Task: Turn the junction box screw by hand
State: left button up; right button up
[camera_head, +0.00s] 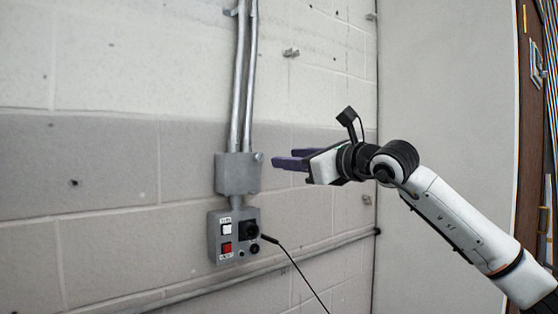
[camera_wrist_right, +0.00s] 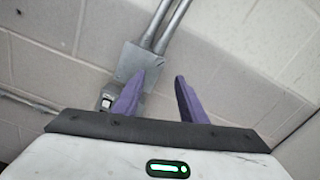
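The grey junction box (camera_head: 238,174) is fixed to the block wall, with metal conduits running up from its top. A small screw (camera_head: 258,157) shows at its upper right edge in the head view. My right gripper (camera_head: 275,162) has purple fingers and points left at the box, a little to the right of the screw. In the right wrist view the fingers (camera_wrist_right: 165,80) are spread with nothing between them, and the junction box (camera_wrist_right: 138,62) shows beyond the left finger. I cannot make out the screw there. My left gripper is not in the head view.
Below the box is a grey control panel (camera_head: 216,242) with a white switch, a red switch and a black plug (camera_head: 268,239), whose cable hangs to the lower right. A horizontal pipe (camera_head: 330,244) runs along the lower wall. A wooden door (camera_head: 535,100) is at far right.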

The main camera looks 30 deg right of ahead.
aim_at(261, 156)
jog(key=w+p, duration=0.1)
jog(key=w, duration=0.2)
jog(key=w+a+p, duration=0.1)
jog(key=w, duration=0.2)
jog(key=w+p, duration=0.1)
jog(key=w, duration=0.2)
jog(key=shift+w+a+r+p, duration=0.1)
jog(key=shift+w+a+p, duration=0.1)
jog(key=shift+p, duration=0.2)
jog(key=shift+w, duration=0.4)
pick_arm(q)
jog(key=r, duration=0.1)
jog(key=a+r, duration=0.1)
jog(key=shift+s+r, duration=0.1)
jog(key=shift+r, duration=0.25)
pick_arm(e)
grip_shut()
